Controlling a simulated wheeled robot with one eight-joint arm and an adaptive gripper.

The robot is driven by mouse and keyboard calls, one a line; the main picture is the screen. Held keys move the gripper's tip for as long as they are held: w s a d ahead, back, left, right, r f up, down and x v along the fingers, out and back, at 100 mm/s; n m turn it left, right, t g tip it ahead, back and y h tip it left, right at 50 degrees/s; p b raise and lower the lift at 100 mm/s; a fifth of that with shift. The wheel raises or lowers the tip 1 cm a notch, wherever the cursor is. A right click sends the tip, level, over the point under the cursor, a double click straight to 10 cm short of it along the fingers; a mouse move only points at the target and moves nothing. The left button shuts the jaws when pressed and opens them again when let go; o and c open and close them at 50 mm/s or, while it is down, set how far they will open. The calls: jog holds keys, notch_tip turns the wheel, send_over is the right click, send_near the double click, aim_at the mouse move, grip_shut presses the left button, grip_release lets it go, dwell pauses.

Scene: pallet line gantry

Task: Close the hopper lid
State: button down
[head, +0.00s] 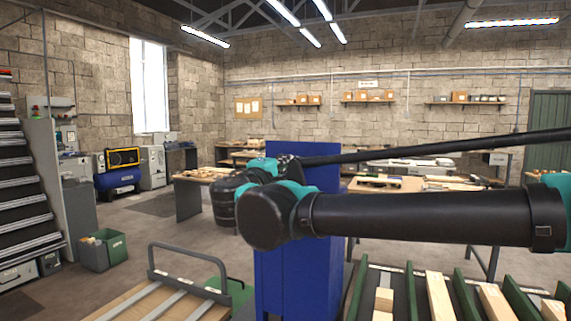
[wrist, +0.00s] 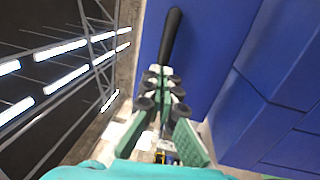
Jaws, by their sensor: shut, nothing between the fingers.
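The blue hopper (head: 297,283) stands in the middle of the head view, partly hidden behind my arm. A blue panel (head: 312,152) rises upright above my arm and looks like the raised lid. In the wrist view a blue panel (wrist: 212,50) fills the upper middle, with a black bar-like handle (wrist: 172,38) in front of it. My gripper (wrist: 163,78) is shut and empty, its fingertips at the handle's near end. I cannot tell whether they touch it. More blue surfaces (wrist: 275,85) with angled edges lie at the right. The hopper's opening is hidden.
A conveyor with green dividers (head: 412,290) and wooden blocks (head: 438,297) is at the front right. A grey-railed cart (head: 190,271) stands at the front left. Workbenches (head: 188,197) are behind. Open floor (head: 140,235) lies to the left.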

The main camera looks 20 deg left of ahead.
aim_at(297, 147)
jog(key=shift+w+r+g, duration=0.3)
jog(key=shift+w+g, duration=0.05)
jog(key=shift+g, duration=0.05)
jog(key=shift+w+d+r+g, duration=0.1)
jog(key=shift+w+r+g, duration=0.35)
jog(key=shift+w+g, duration=0.25)
jog(key=w+g, duration=0.1)
jog(key=w, duration=0.1)
jog(key=w+r+g, duration=0.1)
jog(key=w+g, duration=0.2)
jog(key=g, duration=0.1)
jog(key=shift+w+d+r+y, duration=0.25)
jog(key=shift+w+r+y, duration=0.15)
jog(key=w+g, duration=0.4)
jog(key=w, duration=0.1)
jog(key=shift+d+f+g, duration=0.2)
jog(key=shift+f+g, duration=0.1)
jog(key=shift+f, duration=0.1)
jog(key=w+f+g, duration=0.1)
jog(key=w+f, duration=0.3)
jog(key=w, duration=0.1)
jog(key=shift+w+d+g, duration=0.15)
jog(key=shift+w+g, duration=0.15)
